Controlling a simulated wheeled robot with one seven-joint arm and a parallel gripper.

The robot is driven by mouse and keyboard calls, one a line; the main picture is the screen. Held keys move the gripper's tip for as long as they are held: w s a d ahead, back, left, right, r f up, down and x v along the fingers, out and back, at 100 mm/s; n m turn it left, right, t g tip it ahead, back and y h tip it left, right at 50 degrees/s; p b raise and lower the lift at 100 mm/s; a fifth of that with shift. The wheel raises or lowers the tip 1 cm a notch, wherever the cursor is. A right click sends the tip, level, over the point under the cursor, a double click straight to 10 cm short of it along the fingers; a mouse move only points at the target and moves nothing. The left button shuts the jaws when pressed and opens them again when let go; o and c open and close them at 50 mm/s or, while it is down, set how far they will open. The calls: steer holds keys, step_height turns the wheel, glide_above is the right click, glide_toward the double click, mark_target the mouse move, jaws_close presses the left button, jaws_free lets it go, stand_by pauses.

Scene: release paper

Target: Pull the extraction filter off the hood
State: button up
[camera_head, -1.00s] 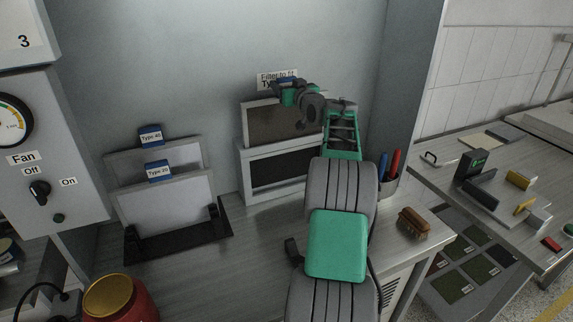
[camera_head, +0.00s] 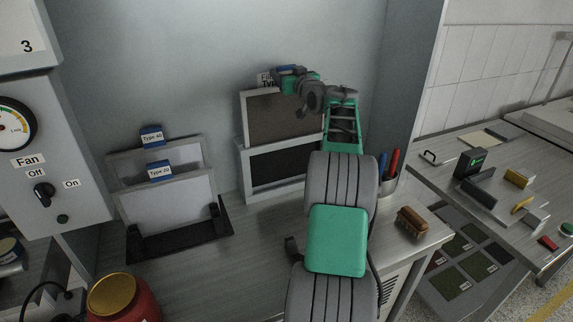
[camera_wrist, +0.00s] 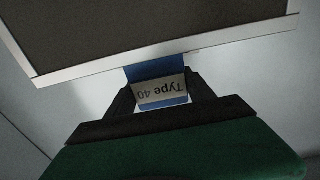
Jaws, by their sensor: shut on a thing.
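The extraction filter (camera_head: 275,117) is a dark panel in a light frame, at the top of the white hood housing (camera_head: 242,170). In the head view it stands higher than the housing's dark opening, and its lower edge seems to meet the housing's top; I cannot tell if it is fully clear. My gripper (camera_head: 287,74) is at the filter's top edge. In the wrist view, my gripper (camera_wrist: 160,92) is shut on the filter's blue tab (camera_wrist: 155,68), which reads "Type 40". The filter (camera_wrist: 130,28) also shows there with its pale frame edge. My arm hides the housing's right side.
Two spare filters labelled Type 40 (camera_head: 152,136) and Type 20 (camera_head: 160,171) stand in a black rack (camera_head: 180,243) at left. A brush (camera_head: 412,221) and a pen holder (camera_head: 388,187) are at right. A red pot (camera_head: 122,305) stands at front left.

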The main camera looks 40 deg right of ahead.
steer(key=shift+r+p, duration=1)
steer(key=shift+r, duration=1.1)
